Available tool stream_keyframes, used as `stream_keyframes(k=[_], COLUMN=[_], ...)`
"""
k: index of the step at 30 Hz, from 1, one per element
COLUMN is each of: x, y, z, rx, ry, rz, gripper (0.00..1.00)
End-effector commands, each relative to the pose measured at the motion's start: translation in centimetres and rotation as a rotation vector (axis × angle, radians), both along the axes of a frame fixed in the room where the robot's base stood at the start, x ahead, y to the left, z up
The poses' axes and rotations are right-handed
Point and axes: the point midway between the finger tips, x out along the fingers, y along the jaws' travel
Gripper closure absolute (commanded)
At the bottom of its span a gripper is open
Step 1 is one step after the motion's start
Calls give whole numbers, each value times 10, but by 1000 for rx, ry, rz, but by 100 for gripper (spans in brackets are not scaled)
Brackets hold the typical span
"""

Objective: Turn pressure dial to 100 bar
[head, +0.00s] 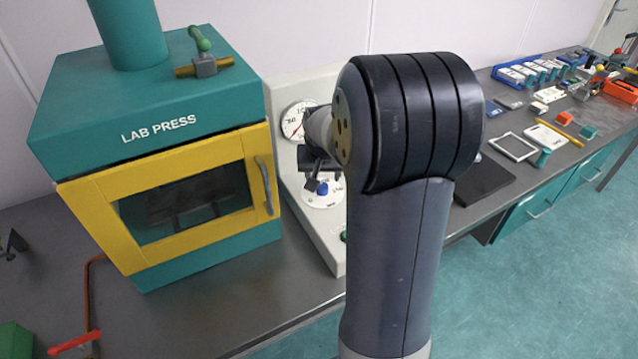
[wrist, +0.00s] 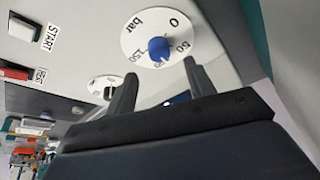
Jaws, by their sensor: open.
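The pressure dial (wrist: 143,40) is a white disc marked "bar", 0, 50 and 150 in the wrist view. Its blue knob (wrist: 160,48) sits just beyond my fingertips, roughly in line with the gap between them. Where the knob points is too small to tell. My gripper (wrist: 159,68) is open, one finger to each side of that gap, with nothing held. In the head view a blue knob (head: 322,188) on a white dial shows just below my gripper; I cannot tell whether it is the same dial. My arm hides part of the panel.
A white gauge (head: 296,121) with a red needle is on the panel. The wrist view shows START (wrist: 36,25) and red (wrist: 17,73) buttons, and another white dial (wrist: 100,86). The lab press (head: 165,160) stands left. Bench items, including a dark plate (head: 485,180), lie right.

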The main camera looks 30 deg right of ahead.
Motion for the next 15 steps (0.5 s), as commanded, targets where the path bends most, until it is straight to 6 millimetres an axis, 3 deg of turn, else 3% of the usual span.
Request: stream_keyframes(k=[6, 15], x=[11, 20], y=[-6, -10], z=[-34, -55], rx=[2, 0], ry=[5, 1], rz=[0, 1], gripper=[49, 49])
